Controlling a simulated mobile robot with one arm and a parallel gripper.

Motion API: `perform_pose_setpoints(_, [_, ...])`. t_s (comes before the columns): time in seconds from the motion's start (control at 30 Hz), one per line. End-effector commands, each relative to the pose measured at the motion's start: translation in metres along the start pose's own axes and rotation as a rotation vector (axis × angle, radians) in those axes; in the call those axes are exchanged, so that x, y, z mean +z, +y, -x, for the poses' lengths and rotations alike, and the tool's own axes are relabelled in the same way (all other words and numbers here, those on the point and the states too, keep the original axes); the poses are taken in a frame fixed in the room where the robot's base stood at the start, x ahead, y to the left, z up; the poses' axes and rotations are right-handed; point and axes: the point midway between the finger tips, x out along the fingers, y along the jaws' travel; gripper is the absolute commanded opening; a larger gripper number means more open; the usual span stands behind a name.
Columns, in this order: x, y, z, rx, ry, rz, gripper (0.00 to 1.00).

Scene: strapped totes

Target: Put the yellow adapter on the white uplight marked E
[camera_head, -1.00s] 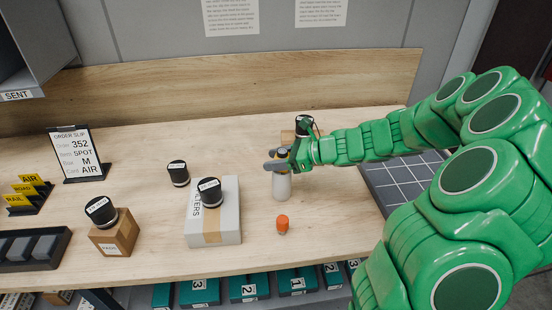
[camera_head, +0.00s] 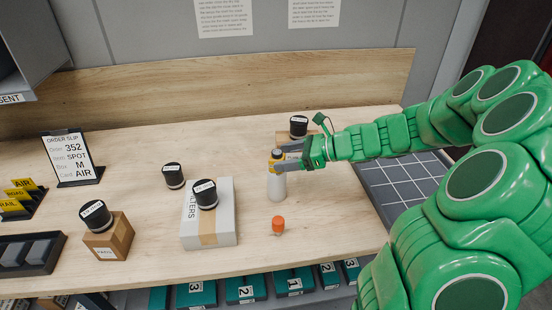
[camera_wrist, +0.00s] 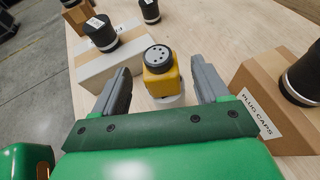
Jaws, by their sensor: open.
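The yellow adapter (camera_head: 275,156), with a black round top full of small holes, sits upright on a white cylindrical body (camera_head: 277,187) standing on the table. It also shows in the wrist view (camera_wrist: 160,78), with only a little of the white body visible below it. My gripper (camera_wrist: 162,88) is open, with one grey finger on each side of the adapter and visible gaps between. In the head view my gripper (camera_head: 277,165) reaches the adapter from the right. I cannot see a letter E or tell whether the white body is the marked uplight.
Black-topped lamps stand on the table (camera_head: 173,175), a white carton (camera_head: 222,234), a small brown box (camera_head: 110,250) and a brown carton behind my gripper (camera_wrist: 250,85). A small orange-topped item (camera_head: 278,225) stands in front. An order slip stand (camera_head: 73,158) is at left.

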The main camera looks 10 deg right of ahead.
Motion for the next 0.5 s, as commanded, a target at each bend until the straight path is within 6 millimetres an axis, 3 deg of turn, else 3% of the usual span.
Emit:
perform_pose_setpoints(0.2, [-0.001, -0.002, 0.034, -0.005, 0.002, 0.000, 0.74])
perform_pose_setpoints(0.5, [-0.001, -0.002, 0.065, -0.004, 0.002, 0.001, 0.74])
